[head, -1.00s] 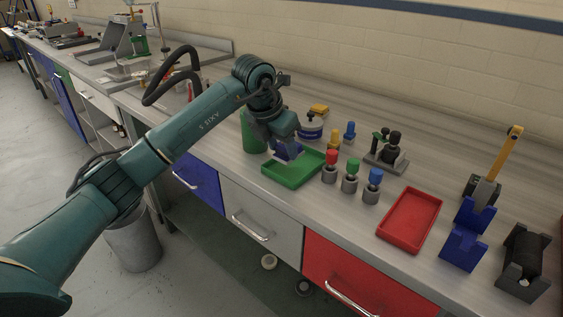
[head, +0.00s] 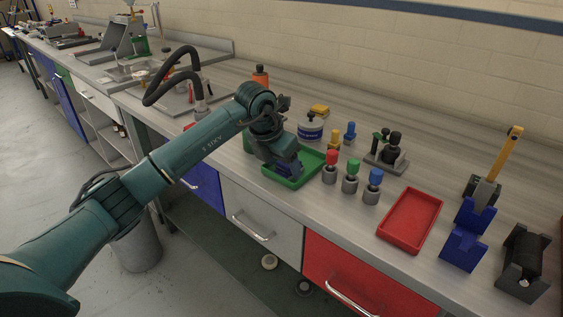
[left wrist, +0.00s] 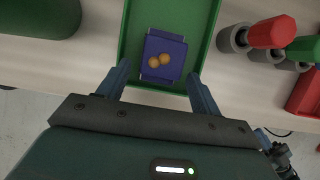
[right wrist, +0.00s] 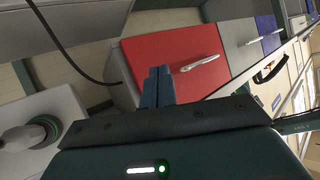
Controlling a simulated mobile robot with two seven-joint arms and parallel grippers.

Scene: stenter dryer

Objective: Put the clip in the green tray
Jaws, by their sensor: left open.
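The clip, a dark blue block with two orange round spots, lies in the green tray in the left wrist view (left wrist: 164,58). In the head view the clip (head: 287,170) is partly hidden by my left gripper (head: 284,164). The green tray (head: 310,158) is on the bench, and its wall also shows in the left wrist view (left wrist: 205,40). My left gripper is open, with its fingers (left wrist: 160,78) apart on either side of the clip's near end. My right gripper (right wrist: 159,74) is shut and empty, away from the clip.
Red (head: 331,160), green (head: 350,170) and blue (head: 373,180) knobbed plugs stand right of the tray. A red tray (head: 410,220) lies farther right. A green cylinder (left wrist: 38,15) is left of the green tray. A red drawer (right wrist: 180,60) faces my right gripper.

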